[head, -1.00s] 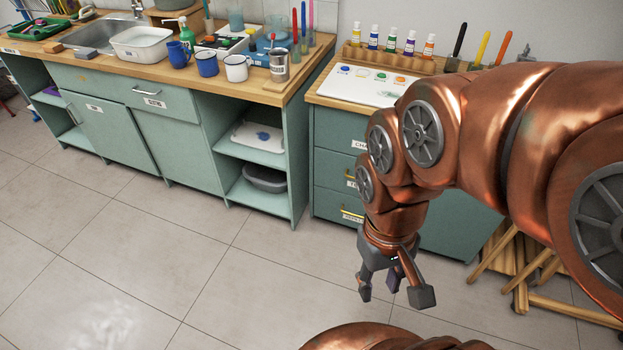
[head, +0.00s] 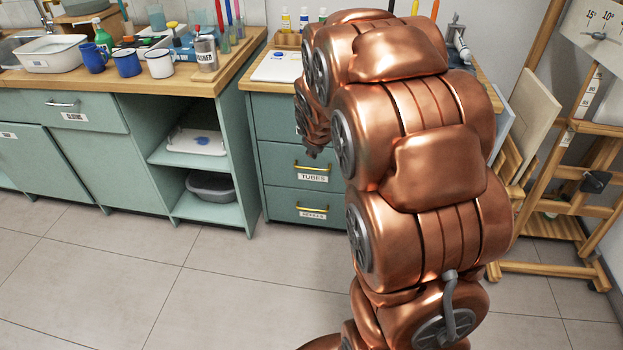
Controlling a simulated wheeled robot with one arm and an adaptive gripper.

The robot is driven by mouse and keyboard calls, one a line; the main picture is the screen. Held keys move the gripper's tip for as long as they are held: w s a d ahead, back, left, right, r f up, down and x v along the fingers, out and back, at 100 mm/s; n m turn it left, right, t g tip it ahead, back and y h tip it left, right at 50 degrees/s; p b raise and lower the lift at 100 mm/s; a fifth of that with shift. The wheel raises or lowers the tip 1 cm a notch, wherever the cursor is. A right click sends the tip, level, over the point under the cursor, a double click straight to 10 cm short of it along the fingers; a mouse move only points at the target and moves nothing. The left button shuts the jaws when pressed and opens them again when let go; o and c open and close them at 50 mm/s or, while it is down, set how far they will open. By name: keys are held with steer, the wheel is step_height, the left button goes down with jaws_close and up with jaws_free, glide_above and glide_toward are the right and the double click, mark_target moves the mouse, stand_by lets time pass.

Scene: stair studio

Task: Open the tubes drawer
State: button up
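The tubes drawer (head: 285,175) is the middle green drawer of the cabinet, with a white "TUBES" label (head: 312,178) and a brass bar handle (head: 311,167). Its front looks flush with the drawers above and below, so it appears shut. My copper arm stands in front of the cabinet's right part and hides that side of the drawer. A dark tip of my gripper (head: 313,151) shows just above the handle. The rest of the gripper is hidden by my arm. I cannot tell if it touches the handle or how its fingers stand.
A bottom drawer (head: 280,205) with its own brass handle is below. Left is a green counter with open shelves (head: 185,160) and mugs (head: 126,62) on top. A wooden easel (head: 575,200) and leaning boards (head: 527,115) stand right. The tiled floor in front is clear.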

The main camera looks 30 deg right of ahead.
steer(key=w+d+f+n+t+b, duration=0.35)
steer(key=w+d+f+b, duration=0.25)
steer(key=w+d+f, duration=0.3)
steer(key=n+t+y+b, duration=0.2)
steer(key=n+t+b, duration=0.45)
steer(key=b, duration=0.35)
glide_above(312, 169)
steer(key=s, duration=0.6)
step_height(312, 169, down, 17)
step_height(312, 169, down, 8)
steer(key=s+n+t+y+b, duration=0.1)
steer(key=n+t+y+b, duration=0.2)
steer(key=n+b, duration=0.15)
steer(key=shift+w+r+b, duration=0.2)
steer(key=shift+w+b, duration=0.05)
steer(key=shift+w, duration=1)
steer(key=shift+w+r+b, duration=0.2)
steer(key=shift+w+r, duration=0.05)
steer(key=shift+w, duration=1)
steer(key=shift+w+r+b, duration=0.2)
steer(key=shift+w+b, duration=0.05)
steer(key=shift+w, duration=1)
steer(key=shift+c, duration=0.3)
jaws_close()
